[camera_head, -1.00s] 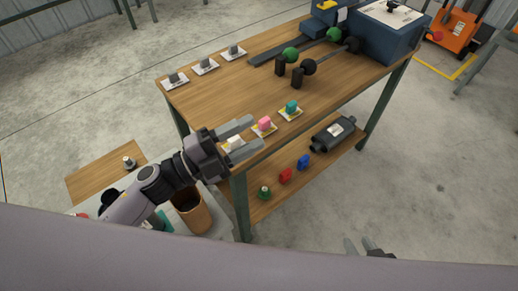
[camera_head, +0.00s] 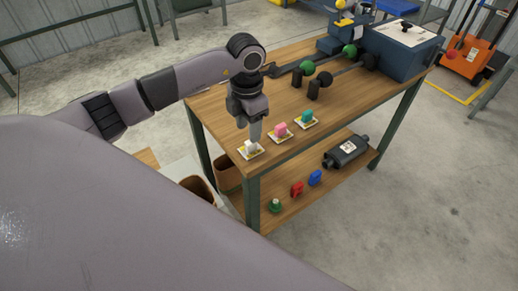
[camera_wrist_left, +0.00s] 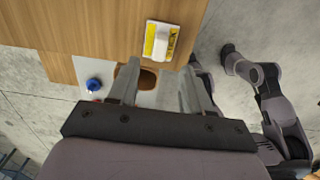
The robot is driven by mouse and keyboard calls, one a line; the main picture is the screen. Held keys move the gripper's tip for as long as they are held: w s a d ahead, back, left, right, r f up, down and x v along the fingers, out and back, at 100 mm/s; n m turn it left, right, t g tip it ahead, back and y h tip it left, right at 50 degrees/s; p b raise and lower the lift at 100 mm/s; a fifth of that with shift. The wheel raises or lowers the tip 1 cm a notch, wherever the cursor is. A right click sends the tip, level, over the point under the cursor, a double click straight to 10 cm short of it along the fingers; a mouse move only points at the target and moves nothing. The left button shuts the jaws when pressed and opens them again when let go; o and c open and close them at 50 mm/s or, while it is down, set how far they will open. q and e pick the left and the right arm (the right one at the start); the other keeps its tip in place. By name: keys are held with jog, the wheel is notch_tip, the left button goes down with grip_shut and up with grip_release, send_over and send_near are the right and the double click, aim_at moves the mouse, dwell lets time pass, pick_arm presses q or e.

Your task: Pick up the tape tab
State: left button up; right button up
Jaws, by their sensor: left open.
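A small white block (camera_head: 251,147) sits on a yellow-and-white plate at the front left corner of the table; it also shows in the left wrist view (camera_wrist_left: 161,42). A pink block (camera_head: 281,130) and a teal block (camera_head: 307,117) sit on similar plates to its right. I cannot tell by label which is the tape tab. My left gripper (camera_head: 254,140) points down over the white block, its fingers partly in front of it. In the left wrist view the fingers (camera_wrist_left: 160,66) are apart with nothing between them, and the white block lies beyond their tips.
The wooden table (camera_head: 225,105) holds black stands with green and black knobs and a blue machine (camera_head: 398,52) at the back. The lower shelf carries a dark muffler (camera_head: 346,151) and red, blue and green pieces. A brown bin (camera_head: 228,175) stands by the table's left leg.

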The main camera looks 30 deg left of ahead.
aim_at(251, 146)
pick_arm(q)
jog(key=f, duration=0.6)
jog(key=shift+w+f, duration=0.15)
jog(key=shift+w, duration=0.15)
grip_shut()
